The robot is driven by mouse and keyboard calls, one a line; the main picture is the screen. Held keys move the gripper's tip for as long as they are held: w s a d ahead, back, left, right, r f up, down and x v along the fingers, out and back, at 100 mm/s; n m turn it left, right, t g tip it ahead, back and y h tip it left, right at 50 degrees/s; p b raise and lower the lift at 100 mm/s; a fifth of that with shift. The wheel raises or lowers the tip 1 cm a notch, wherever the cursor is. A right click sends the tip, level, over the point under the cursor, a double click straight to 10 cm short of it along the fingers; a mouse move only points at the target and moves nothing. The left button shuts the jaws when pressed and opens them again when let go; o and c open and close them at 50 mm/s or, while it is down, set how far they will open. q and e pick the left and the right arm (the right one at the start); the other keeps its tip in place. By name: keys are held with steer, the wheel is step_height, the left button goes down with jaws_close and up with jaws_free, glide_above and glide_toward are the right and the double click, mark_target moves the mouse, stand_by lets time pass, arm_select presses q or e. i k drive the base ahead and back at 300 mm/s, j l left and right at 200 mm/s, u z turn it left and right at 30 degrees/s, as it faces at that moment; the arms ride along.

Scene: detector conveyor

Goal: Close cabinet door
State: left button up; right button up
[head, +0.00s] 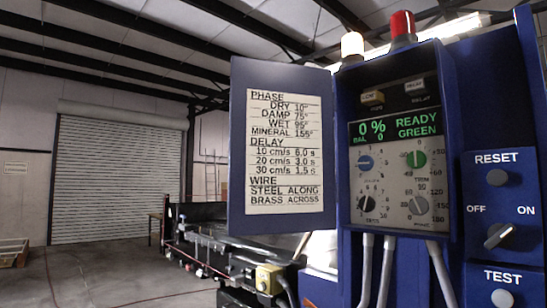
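The blue cabinet (456,101) stands at the right of the head view. Its door (237,153) is open and swung out to the left, hinged on the cabinet's left side. A white label sheet (284,150) with printed settings is on the door's inner face. Inside the cabinet is a grey control panel (391,190) with several dials and a green-lit display (396,128) reading 0 % and READY GREEN. Neither of my grippers is in view.
A white lamp (352,46) and a red lamp (402,26) stand on the cabinet top. Grey cables (387,270) hang below the panel. RESET, OFF/ON and TEST controls (498,236) are at the right. A conveyor (215,245) runs behind the door. The floor at left is mostly open.

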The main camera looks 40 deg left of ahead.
mark_target(281, 162)
steer(key=i+j, duration=0.1)
steer(key=j, duration=0.4)
steer(key=i+j, duration=0.15)
steer(key=j, duration=0.35)
steer(key=i+j, duration=0.15)
steer(key=j, duration=0.3)
steer(key=i+j, duration=0.1)
steer(key=j, duration=0.4)
steer(key=i+j+z, duration=0.1)
steer(key=j, duration=0.4)
steer(key=i+j, duration=0.15)
steer(key=j, duration=0.35)
steer(key=i+j, duration=0.1)
steer(key=j, duration=0.4)
steer(key=i+j, duration=0.1)
steer(key=j, duration=0.4)
steer(key=z, duration=1.55)
